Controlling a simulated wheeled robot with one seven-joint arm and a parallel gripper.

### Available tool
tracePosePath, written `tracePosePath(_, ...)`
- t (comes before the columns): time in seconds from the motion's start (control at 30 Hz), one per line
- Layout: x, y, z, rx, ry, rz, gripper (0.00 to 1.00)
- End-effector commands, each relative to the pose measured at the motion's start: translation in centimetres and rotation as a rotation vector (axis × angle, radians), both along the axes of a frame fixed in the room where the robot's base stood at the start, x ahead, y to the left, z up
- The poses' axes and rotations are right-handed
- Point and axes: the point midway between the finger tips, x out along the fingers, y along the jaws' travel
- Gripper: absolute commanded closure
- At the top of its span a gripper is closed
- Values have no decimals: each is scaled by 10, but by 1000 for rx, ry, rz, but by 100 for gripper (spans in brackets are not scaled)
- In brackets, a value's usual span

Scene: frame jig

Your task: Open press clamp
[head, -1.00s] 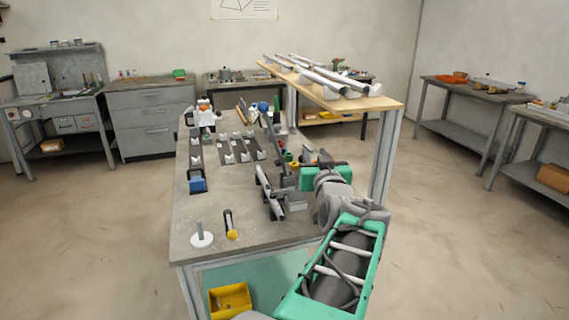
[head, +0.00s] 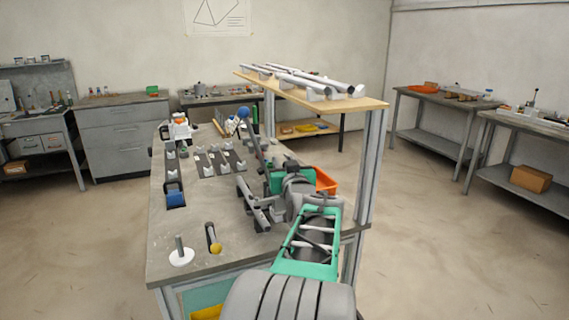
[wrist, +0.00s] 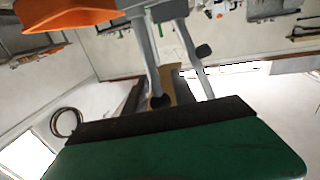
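I cannot tell for certain which fixture is the press clamp. A dark upright lever with a blue ball knob (head: 243,113) stands toward the back of the bench, beyond my arm. A grey bar-like fixture (head: 253,206) stands in front of it, left of my arm. My gripper (head: 272,181) is over the right part of the bench, close to these fixtures; its fingertips are hidden in the head view. The wrist view shows a green body with a dark edge (wrist: 165,122) across the bottom and no clear fingers or held object.
A wooden shelf with pipes (head: 300,82) overhangs the right side.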

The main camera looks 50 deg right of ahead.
Motion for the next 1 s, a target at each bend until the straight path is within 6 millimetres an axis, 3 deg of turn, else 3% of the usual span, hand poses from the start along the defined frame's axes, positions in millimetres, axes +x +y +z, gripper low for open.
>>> tracePosePath(0.17, -1, 0, 0, 0, 0, -1, 69)
tracePosePath(0.53, -1, 0, 0, 1, 1, -2, 100)
tracePosePath(1.0, -1, 0, -1, 1, 1, -2, 100)
